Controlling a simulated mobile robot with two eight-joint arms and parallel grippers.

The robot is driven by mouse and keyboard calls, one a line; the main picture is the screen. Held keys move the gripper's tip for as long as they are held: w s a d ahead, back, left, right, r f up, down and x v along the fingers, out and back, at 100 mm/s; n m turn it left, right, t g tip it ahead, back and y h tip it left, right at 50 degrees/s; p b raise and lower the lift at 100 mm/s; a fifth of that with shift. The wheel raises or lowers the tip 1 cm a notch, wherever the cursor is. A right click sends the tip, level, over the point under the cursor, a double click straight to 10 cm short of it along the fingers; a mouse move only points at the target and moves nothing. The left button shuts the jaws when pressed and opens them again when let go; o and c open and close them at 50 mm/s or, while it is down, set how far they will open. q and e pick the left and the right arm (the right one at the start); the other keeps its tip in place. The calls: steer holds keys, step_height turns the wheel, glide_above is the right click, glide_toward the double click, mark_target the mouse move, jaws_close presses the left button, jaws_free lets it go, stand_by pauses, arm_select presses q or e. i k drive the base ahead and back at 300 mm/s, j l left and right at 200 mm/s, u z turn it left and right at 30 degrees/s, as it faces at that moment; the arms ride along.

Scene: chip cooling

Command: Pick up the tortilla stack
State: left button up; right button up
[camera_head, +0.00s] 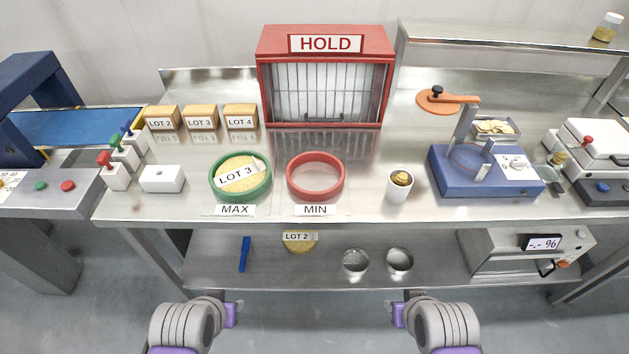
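A round yellow tortilla stack (232,166) with a "LOT 3" tag lies inside the green ring (241,198) on the steel counter, behind the "MAX" label. Another round yellow stack (300,244) with a "LOT 2" tag lies on the lower shelf. My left gripper (233,313) is low in front of the bench, apart from both stacks. My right gripper (398,313) is at the same height to the right, apart from everything. I see no object in either gripper; their finger gaps are not clear.
A red HOLD cabinet (325,45) stands behind. The lower shelf holds a blue tool (245,254) and metal cups (355,262).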

mark_target(242, 173)
steer(key=i+j+z, duration=0.15)
steer(key=j+z, duration=0.25)
steer(key=j, duration=0.3)
steer(key=j+z, duration=0.4)
steer(key=j, duration=0.25)
